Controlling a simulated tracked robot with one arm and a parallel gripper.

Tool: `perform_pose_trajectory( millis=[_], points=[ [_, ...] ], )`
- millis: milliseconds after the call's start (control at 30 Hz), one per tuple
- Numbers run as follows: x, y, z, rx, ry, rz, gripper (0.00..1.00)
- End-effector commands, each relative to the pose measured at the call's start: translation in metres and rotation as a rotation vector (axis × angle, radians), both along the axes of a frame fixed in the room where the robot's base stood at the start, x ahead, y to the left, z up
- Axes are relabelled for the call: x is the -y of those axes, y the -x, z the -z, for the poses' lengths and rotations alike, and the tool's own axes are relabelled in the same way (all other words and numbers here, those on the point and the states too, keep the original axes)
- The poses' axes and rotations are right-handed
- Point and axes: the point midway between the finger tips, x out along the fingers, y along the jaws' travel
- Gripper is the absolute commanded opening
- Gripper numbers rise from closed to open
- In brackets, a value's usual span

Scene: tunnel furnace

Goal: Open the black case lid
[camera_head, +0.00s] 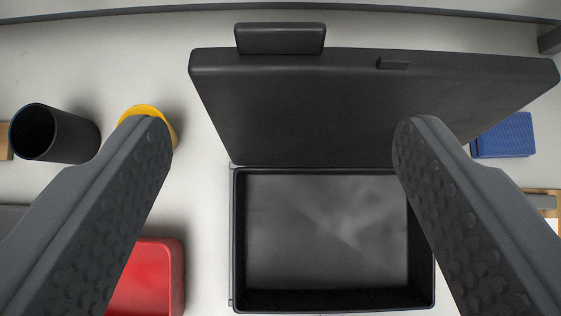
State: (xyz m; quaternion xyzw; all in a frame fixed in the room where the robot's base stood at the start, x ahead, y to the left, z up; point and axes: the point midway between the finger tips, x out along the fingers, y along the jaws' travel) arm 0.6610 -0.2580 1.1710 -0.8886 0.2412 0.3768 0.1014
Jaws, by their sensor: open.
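The black case (233,240) lies in the middle of the camera view with its grey inner floor showing. Its lid (300,110) stands raised at the far edge of the case, so the case is open. A handle-like block (280,39) and a small tab (393,63) sit on the lid's far edge. My gripper (276,135) is open, with one finger to the left and one to the right. The fingers are widely apart with nothing between them at the tips. The right finger overlaps part of the lid and the case's right side in the picture; whether it touches them I cannot tell.
A black cup (75,138) stands at the left, with a yellow round object (145,111) beside it, partly behind my left finger. A red tray (165,270) is at lower left. A blue box (506,137) is at right. A dark rim (130,11) bounds the far side.

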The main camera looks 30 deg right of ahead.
Motion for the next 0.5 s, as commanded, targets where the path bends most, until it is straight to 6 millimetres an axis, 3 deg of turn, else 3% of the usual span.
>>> perform_pose_trajectory(
  millis=[500],
  points=[
    [-0.024,0.039,-0.048,0.003,0.001,-0.001,0.67]
  ],
)
